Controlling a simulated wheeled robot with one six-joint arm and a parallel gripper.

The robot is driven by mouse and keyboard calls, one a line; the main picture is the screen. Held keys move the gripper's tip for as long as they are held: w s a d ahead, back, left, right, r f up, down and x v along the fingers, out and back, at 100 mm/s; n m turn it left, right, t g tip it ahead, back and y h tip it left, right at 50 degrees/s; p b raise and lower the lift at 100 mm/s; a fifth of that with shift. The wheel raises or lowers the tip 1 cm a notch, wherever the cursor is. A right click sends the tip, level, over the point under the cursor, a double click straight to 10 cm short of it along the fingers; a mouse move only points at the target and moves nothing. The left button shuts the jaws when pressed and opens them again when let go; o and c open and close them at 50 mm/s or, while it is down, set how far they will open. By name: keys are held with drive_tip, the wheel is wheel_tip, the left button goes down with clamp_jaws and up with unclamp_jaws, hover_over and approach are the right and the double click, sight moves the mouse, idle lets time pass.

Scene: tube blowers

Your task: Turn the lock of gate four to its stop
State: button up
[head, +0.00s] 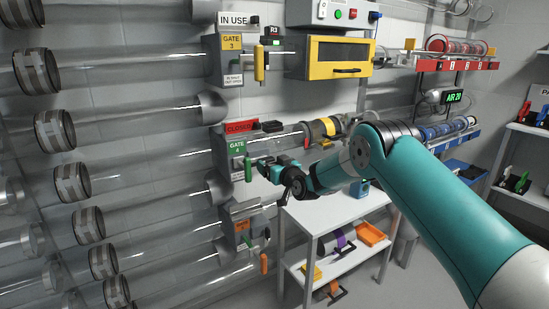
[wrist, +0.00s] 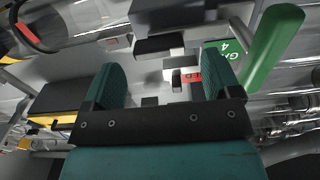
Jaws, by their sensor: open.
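Gate four's housing carries a green GATE 4 sign (head: 237,147) and a red CLOSED sign (head: 241,127) above it. Its green handle (head: 248,168) hangs upright beside the sign in the head view. The sign (wrist: 219,50) and the green handle (wrist: 272,48) also show at the upper right of the wrist view. My gripper (head: 262,168) is just right of the green handle. In the wrist view my gripper (wrist: 162,78) is open and empty. A small dark knob (wrist: 176,80) beside a red mark appears between its fingers, apparently the lock; its turn angle is unclear.
Gate three (head: 231,42), with a yellow handle (head: 259,66), is above. Clear tubes run left. A white table (head: 335,210) stands below my arm. A yellow-framed box (head: 340,57) is at upper right.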

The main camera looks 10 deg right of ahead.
sight(269, 160)
drive_tip(key=shift+x, duration=1.75)
drive_tip(key=shift+r, duration=0.1)
